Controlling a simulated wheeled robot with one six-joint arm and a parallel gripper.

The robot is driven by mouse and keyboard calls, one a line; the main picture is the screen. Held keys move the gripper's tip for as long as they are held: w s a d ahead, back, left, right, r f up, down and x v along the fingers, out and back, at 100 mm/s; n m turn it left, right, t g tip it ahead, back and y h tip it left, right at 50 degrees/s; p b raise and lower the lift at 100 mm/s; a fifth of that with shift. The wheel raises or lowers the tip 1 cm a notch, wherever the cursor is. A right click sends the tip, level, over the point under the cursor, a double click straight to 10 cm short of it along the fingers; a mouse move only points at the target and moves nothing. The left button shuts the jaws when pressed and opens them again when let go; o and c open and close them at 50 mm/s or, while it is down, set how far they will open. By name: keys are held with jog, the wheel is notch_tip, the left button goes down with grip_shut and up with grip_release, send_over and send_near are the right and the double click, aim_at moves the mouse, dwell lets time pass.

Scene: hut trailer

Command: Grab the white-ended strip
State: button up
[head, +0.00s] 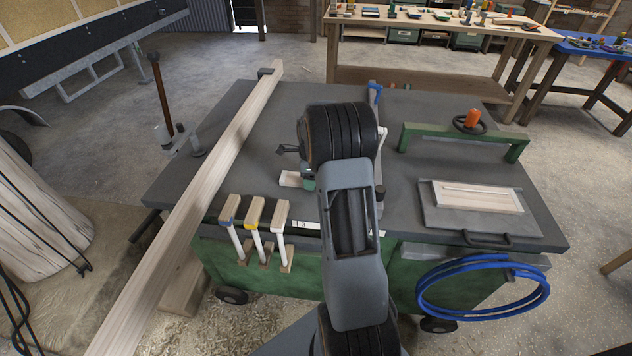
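Three short pale wooden strips stick out over the front edge of the dark bench top, left of my arm. The left one (231,206) has a blue end and the middle one (256,209) a yellow end. The right one (282,211) has a pale end that looks white; it is the closest of the three to my arm. A white upright shows below each end. My arm reaches over the bench, to the right of the strips. My gripper is mostly hidden behind the wrist; a small dark part (288,150) beside it may belong to it. Its opening does not show.
A long plank (205,185) lies across the bench's left side. A green rail (465,139) and a grey panel (480,208) are at right. A blue hose coil (420,296) hangs in front. A clamp with a blue top (375,92) stands behind my arm.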

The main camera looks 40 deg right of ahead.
jog(key=c, duration=0.6)
